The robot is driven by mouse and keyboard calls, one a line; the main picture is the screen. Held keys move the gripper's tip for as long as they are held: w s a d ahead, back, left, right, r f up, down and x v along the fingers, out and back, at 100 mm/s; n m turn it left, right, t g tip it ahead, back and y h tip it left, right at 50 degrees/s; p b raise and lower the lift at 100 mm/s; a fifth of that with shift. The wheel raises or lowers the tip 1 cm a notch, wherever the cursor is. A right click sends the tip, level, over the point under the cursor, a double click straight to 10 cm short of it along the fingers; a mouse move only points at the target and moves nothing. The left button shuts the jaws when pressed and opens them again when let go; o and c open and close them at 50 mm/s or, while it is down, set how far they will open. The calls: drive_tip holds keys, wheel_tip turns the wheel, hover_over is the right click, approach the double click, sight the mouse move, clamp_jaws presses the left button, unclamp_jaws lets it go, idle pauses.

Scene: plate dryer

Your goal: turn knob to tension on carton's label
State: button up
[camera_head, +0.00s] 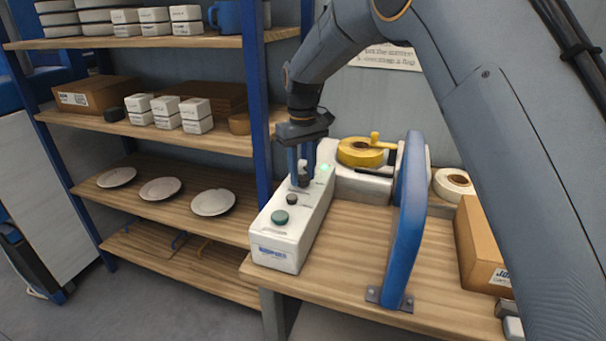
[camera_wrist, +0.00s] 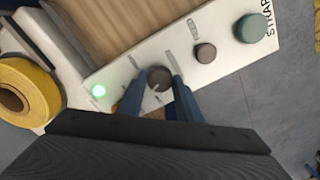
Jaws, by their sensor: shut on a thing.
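The white control box (camera_head: 289,232) of the strapping machine stands on the wooden bench. In the wrist view its panel (camera_wrist: 225,62) shows a dark knob (camera_wrist: 159,77) with marks around it. My gripper (camera_wrist: 163,84) points down with its two blue fingers on either side of this knob, shut on it. In the head view my gripper (camera_head: 301,179) is over the far part of the panel and mostly hides the knob. A cardboard carton (camera_head: 482,247) stands at the right of the bench; its label is cut by my arm and not readable.
A smaller dark knob (camera_wrist: 205,53) and a green button (camera_wrist: 251,28) sit along the panel, and a green light (camera_wrist: 99,91) glows. A blue arch (camera_head: 409,222) rises from the bench. A yellow tape roll (camera_head: 360,152) is behind. Shelves with plates (camera_head: 213,202) stand left.

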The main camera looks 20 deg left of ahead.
sight(303, 177)
drive_tip(key=n, duration=0.3)
drive_tip(key=shift+n+b, duration=0.3)
drive_tip(key=shift+n, duration=0.1)
drive_tip(key=shift+r+n+b, duration=0.1)
drive_tip(key=shift+n+b, duration=0.2)
drive_tip(key=shift+n, duration=1.6)
drive_tip(key=o, duration=1)
drive_tip(key=shift+o, duration=0.2)
drive_tip(key=shift+r+b, duration=1.05)
drive_tip(key=shift+r, duration=2.8)
